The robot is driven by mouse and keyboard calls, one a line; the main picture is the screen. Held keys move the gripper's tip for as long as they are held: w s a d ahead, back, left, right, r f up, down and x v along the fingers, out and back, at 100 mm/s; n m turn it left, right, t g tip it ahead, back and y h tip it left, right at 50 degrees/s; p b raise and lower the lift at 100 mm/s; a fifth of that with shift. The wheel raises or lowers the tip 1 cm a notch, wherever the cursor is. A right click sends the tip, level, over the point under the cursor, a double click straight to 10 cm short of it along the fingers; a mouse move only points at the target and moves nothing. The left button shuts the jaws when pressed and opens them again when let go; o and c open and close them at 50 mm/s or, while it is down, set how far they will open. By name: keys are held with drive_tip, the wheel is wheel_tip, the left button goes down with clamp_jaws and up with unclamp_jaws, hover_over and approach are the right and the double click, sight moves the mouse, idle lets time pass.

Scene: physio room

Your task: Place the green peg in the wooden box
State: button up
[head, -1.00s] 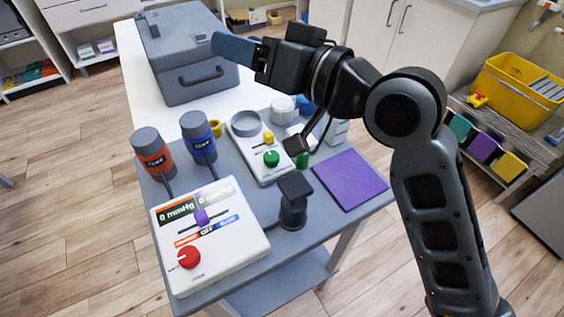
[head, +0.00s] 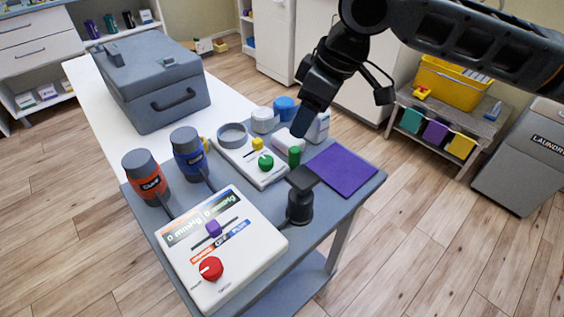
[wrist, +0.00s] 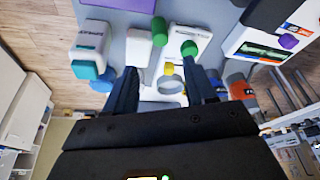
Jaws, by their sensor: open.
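The green peg (head: 294,156) stands upright on the grey table, between the white device with the green knob and the purple mat. It also shows in the wrist view (wrist: 159,31), top middle, beyond my fingertips. My gripper (head: 305,122) points down above the back right of the table, above and behind the peg. In the wrist view my gripper (wrist: 163,78) has its two dark fingers apart with nothing held between them. I cannot make out a wooden box for certain in either view.
A white device (head: 245,155) with a green knob and grey ring stands left of the peg. A black stand (head: 300,202) is in front, the purple mat (head: 342,170) to the right. A white block (head: 290,141), white jar and blue-topped containers crowd behind. A grey case (head: 150,85) stands farther back.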

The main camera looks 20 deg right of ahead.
sight(295, 150)
drive_tip(key=x, duration=0.5)
drive_tip(key=s+x, duration=0.1)
drive_tip(key=x, duration=0.1)
drive_tip(key=shift+d+f, duration=0.15)
drive_tip(key=shift+f, duration=0.4)
drive_tip(key=shift+c, duration=0.3)
